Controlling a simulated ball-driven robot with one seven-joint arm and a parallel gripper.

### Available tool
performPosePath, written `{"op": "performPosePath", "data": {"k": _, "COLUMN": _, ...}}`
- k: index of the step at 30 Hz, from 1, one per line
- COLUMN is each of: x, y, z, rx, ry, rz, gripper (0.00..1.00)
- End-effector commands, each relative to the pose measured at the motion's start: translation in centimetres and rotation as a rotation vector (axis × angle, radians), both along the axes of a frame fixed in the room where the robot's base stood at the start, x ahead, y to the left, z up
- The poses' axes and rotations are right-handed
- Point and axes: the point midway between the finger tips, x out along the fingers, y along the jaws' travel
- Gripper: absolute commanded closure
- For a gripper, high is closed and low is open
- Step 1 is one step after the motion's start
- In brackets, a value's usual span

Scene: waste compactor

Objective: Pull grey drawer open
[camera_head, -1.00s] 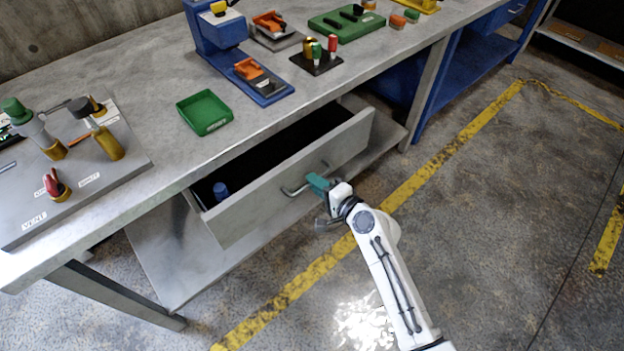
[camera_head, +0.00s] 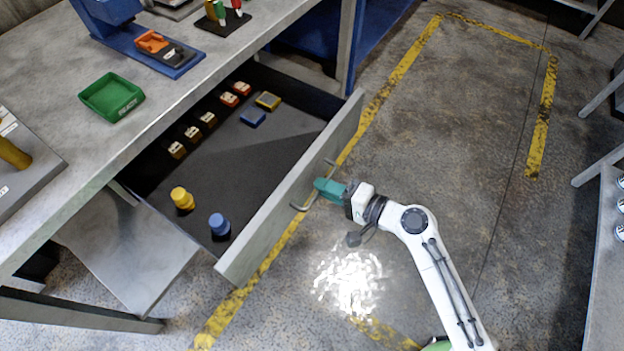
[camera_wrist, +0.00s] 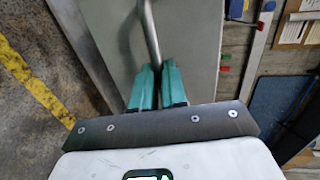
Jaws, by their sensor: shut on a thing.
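The grey drawer (camera_head: 302,187) under the workbench is pulled well out, and its dark interior shows in the head view. A metal bar handle (camera_head: 301,206) is on its front. My gripper (camera_head: 322,188) with teal fingers is shut on the handle. In the wrist view the two teal fingers (camera_wrist: 157,84) close around the metal bar (camera_wrist: 151,40), with the grey drawer front (camera_wrist: 190,45) behind it. Inside the drawer are a yellow piece (camera_head: 182,198), a blue piece (camera_head: 219,225), a flat blue block (camera_head: 253,117) and several small brown and red blocks.
The grey workbench (camera_head: 200,90) carries a green tray (camera_head: 111,97) and a blue device (camera_head: 150,50). A bench leg (camera_head: 349,45) stands behind the drawer's far end. Open concrete floor (camera_head: 450,130) with yellow lines lies to the right. Another grey table (camera_head: 606,260) is at the right edge.

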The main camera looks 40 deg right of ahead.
Motion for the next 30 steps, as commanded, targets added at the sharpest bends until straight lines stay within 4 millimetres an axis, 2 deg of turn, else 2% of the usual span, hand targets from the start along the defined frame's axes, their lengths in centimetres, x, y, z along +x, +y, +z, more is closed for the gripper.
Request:
{"op": "performPosePath", "data": {"k": 5, "x": -0.86, "y": -0.24, "z": -0.13, "rx": 0.001, "ry": 0.002, "rz": 0.001, "gripper": 1.0}}
{"op": "performPosePath", "data": {"k": 16, "x": -0.95, "y": -0.27, "z": -0.1, "rx": 0.001, "ry": 0.002, "rz": 0.001, "gripper": 1.0}}
{"op": "performPosePath", "data": {"k": 17, "x": -0.95, "y": -0.27, "z": -0.1, "rx": 0.001, "ry": 0.002, "rz": 0.001, "gripper": 0.86}}
{"op": "performPosePath", "data": {"k": 24, "x": -0.92, "y": -0.28, "z": -0.06, "rx": 0.001, "ry": 0.001, "rz": 0.001, "gripper": 0.63}}
{"op": "performPosePath", "data": {"k": 30, "x": -0.92, "y": -0.29, "z": -0.02, "rx": 0.0, "ry": 0.001, "rz": 0.0, "gripper": 0.63}}
